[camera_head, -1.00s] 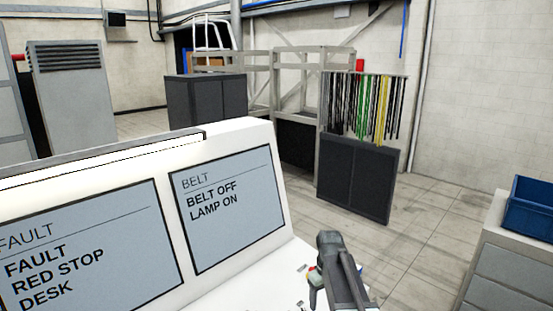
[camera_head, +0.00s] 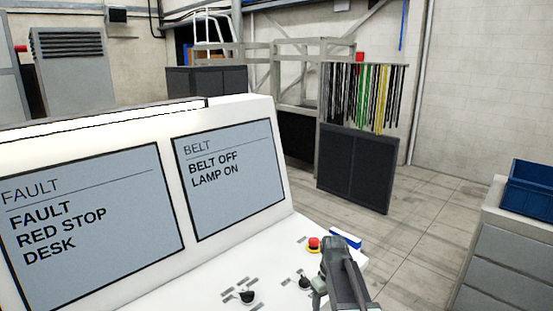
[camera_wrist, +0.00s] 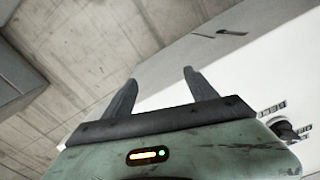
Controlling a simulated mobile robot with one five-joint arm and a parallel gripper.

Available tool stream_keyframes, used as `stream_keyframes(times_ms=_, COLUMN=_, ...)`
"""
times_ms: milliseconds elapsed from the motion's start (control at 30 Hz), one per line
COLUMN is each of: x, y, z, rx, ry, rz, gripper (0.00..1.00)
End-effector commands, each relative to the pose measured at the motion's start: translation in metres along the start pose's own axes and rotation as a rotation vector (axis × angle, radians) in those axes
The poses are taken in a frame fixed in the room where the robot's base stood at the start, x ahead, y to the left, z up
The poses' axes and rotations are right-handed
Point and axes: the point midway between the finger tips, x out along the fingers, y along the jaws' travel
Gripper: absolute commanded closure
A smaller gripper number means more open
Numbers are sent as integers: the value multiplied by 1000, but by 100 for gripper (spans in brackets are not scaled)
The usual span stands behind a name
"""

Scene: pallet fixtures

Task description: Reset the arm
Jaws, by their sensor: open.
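My gripper (camera_head: 322,285) is in the head view at the bottom right of middle, above the right end of the white control desk (camera_head: 205,275). In the wrist view, its two dark fingers (camera_wrist: 155,90) stand apart with nothing between them. They point over the desk's edge, with the desk top to the right and the floor to the left. Black knobs (camera_head: 247,296) sit nearer on the desk top.
A left screen (camera_head: 90,225) reads FAULT, RED STOP, DESK. A second screen (camera_head: 230,180) reads BELT OFF, LAMP ON. A grey drawer cabinet (camera_head: 510,265) with a blue bin (camera_head: 530,190) stands at right. Tiled floor (camera_head: 425,220) lies clear between. A dark cabinet (camera_head: 355,170) stands behind.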

Motion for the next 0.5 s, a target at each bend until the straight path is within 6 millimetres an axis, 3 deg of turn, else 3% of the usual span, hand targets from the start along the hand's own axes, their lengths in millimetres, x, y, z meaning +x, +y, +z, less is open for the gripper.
stream_keyframes(times_ms=33, x=32, y=-4, z=11, rx=9, ry=0, rz=0, gripper=34)
stream_keyframes(times_ms=200, x=98, y=-21, z=49, rx=95, ry=-1, rz=0, gripper=34)
stream_keyframes(times_ms=300, x=126, y=-32, z=74, rx=178, ry=-1, rz=0, gripper=34)
stream_keyframes(times_ms=367, x=135, y=-39, z=90, rx=243, ry=-1, rz=0, gripper=34)
stream_keyframes(times_ms=500, x=124, y=-49, z=110, rx=397, ry=-1, rz=0, gripper=34)
